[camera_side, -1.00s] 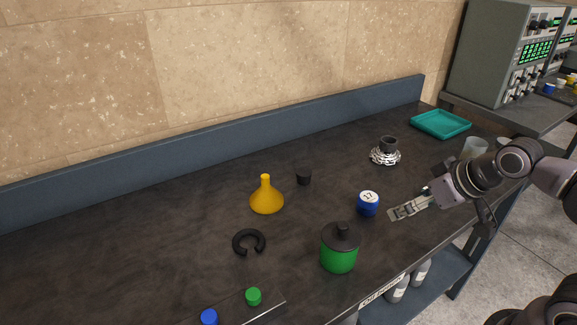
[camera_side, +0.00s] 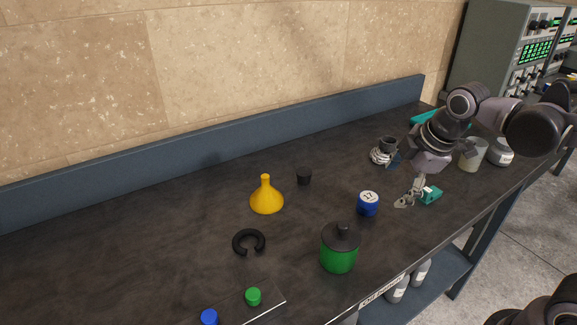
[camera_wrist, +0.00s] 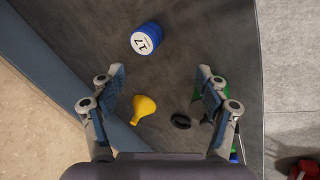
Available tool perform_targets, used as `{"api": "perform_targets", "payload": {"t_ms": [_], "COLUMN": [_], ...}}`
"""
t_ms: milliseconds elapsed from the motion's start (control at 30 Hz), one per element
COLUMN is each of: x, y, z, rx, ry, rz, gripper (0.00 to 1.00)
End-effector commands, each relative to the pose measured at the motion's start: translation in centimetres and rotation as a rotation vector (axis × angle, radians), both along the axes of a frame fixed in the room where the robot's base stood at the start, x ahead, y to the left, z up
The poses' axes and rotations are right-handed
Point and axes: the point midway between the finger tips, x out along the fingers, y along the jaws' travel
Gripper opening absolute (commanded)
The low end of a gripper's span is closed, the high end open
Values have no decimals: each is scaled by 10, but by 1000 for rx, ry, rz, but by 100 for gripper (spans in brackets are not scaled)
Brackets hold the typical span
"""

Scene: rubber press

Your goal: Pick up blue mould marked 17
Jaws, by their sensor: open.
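The blue mould marked 17 (camera_side: 368,204) stands upright on the dark bench, with a white top bearing the number. In the wrist view it (camera_wrist: 146,38) lies ahead of my gripper, beyond the fingertips and a little left of the middle between them. My gripper (camera_side: 417,197) is open and empty, to the right of the mould in the side view and apart from it. In the wrist view its two fingers (camera_wrist: 159,80) are spread wide.
A green container with a black lid (camera_side: 339,248) stands close in front of the mould. A yellow funnel (camera_side: 266,197), black ring (camera_side: 249,241) and small black cylinder (camera_side: 304,177) lie to the left. A ridged metal piece (camera_side: 381,155) and beaker (camera_side: 473,155) stand behind my gripper.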

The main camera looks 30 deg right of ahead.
Motion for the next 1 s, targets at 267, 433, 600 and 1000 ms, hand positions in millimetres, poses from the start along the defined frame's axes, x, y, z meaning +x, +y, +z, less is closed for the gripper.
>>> {"api": "perform_targets", "payload": {"t_ms": [267, 433, 600, 1000], "x": [34, 53, 66, 74], "y": [-2, -3, -4, -7], "z": [2, -2, -6, -35], "rx": [-216, -307, -355, -373], "ry": [158, 250, 311, 337], "rz": [554, 890, 1134, 1244], "gripper": [75, 75, 75, 75]}}
